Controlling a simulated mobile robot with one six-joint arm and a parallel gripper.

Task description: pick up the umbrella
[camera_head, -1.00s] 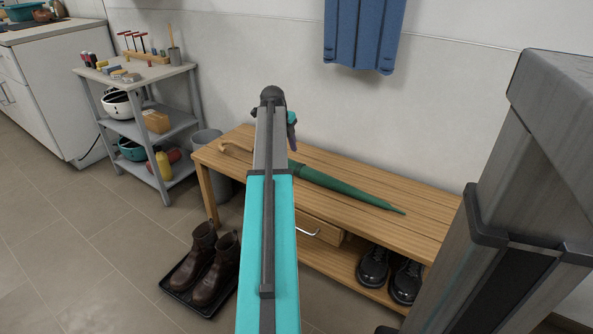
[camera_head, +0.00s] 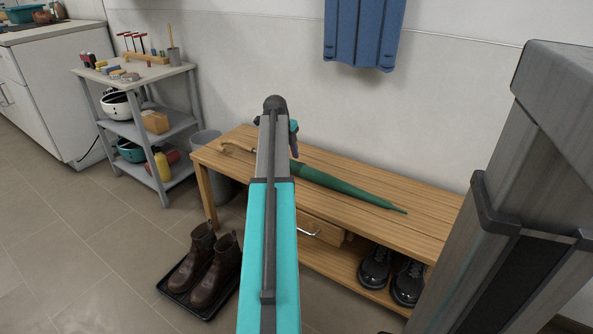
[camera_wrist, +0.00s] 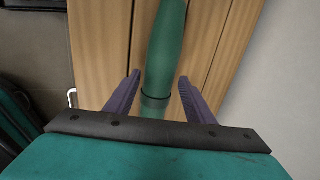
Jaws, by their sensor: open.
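A green folded umbrella (camera_head: 345,187) with a light curved wooden handle lies flat along the top of a wooden bench (camera_head: 430,212). Its middle is hidden behind my arm in the head view. In the wrist view the umbrella (camera_wrist: 165,50) runs from the top edge down between the fingers, with a dark band near the fingertips. My gripper (camera_wrist: 158,80) has two purple fingers, open, one on each side of the umbrella, with a gap to each. One purple fingertip also shows past my arm in the head view. I cannot tell the height of the fingers over the bench.
The bench has a drawer (camera_head: 322,229) with a metal handle and black shoes (camera_head: 375,268) on its lower shelf. Brown boots (camera_head: 206,265) stand on a black tray at the front left. A grey shelf cart (camera_head: 135,75) and a bin (camera_head: 207,145) are on the left. A wall is behind.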

